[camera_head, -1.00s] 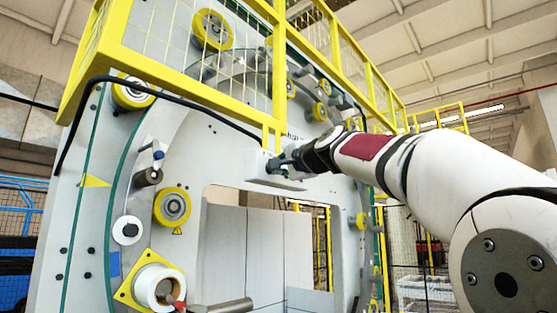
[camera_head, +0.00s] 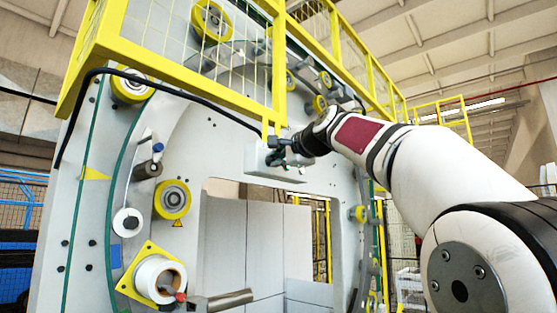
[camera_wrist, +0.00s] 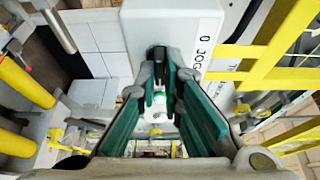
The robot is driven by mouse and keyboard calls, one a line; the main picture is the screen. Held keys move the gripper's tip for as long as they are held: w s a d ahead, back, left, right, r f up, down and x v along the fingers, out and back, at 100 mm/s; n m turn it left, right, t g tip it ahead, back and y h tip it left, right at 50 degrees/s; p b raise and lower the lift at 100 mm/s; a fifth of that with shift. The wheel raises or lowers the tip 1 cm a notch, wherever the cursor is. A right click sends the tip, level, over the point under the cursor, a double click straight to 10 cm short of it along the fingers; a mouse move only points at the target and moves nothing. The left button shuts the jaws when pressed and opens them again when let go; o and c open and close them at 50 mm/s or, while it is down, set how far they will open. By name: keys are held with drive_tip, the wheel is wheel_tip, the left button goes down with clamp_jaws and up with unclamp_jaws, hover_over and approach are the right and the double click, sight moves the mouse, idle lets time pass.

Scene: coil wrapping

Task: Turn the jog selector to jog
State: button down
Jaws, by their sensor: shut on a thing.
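The grey control box (camera_head: 280,173) is fixed to the face of the wrapping machine, below the yellow railing. In the wrist view the box (camera_wrist: 140,22) carries a label (camera_wrist: 208,38) reading "0 JOG". The jog selector (camera_wrist: 158,53) is a small dark knob on the box, partly hidden between the fingers. My gripper (camera_head: 272,152) is at the box's front. In the wrist view my gripper (camera_wrist: 160,75) has its green-padded fingers closed on the selector, one on each side. Which mark the knob points to cannot be told.
A yellow mesh guard and railing (camera_head: 190,75) hang just above the box. A black cable (camera_head: 180,88) runs across the machine to it. Yellow rollers (camera_head: 172,199) sit on the ring at left. The machine's opening (camera_head: 255,240) lies below the box. A lit green-white part (camera_wrist: 158,100) shows between the fingers.

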drive_tip(key=c, duration=1.7)
unclamp_jaws()
drive_tip(key=shift+a, duration=0.1)
drive_tip(key=v, duration=1.2)
